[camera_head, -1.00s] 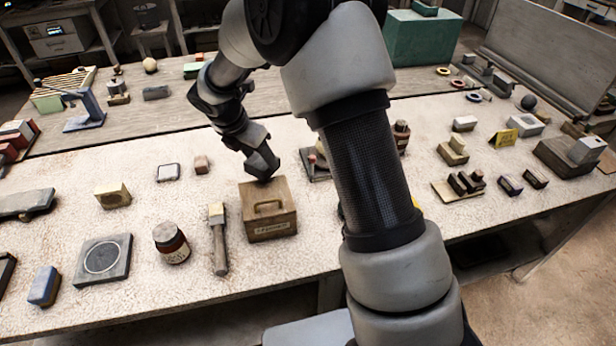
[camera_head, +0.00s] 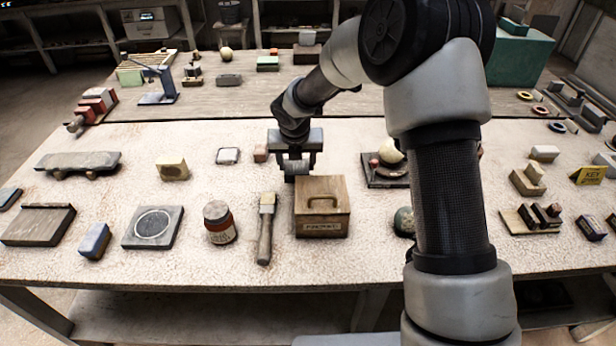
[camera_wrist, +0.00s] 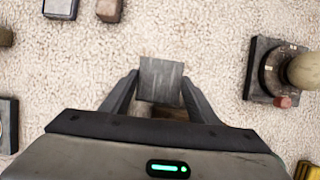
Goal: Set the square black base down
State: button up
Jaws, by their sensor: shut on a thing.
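My gripper (camera_head: 296,163) is just behind the wooden box, over the white tabletop. It is shut on a dark grey square piece, the square black base (camera_wrist: 161,80), which shows between the two fingers in the wrist view. In the head view the square black base (camera_head: 296,168) is small and partly hidden by the fingers and the box.
The wooden box (camera_head: 322,210) stands close in front. A small brown block (camera_head: 261,153) and a white-topped square (camera_head: 228,156) lie to the left. A dark stand (camera_head: 378,181) with a pale sphere (camera_head: 390,151) is to the right. Bare tabletop surrounds the held piece.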

aim_at(297, 171)
jog(key=shift+f+b, duration=0.4)
jog(key=shift+f, duration=1.75)
jog(key=shift+f, duration=0.1)
jog(key=o, duration=1.6)
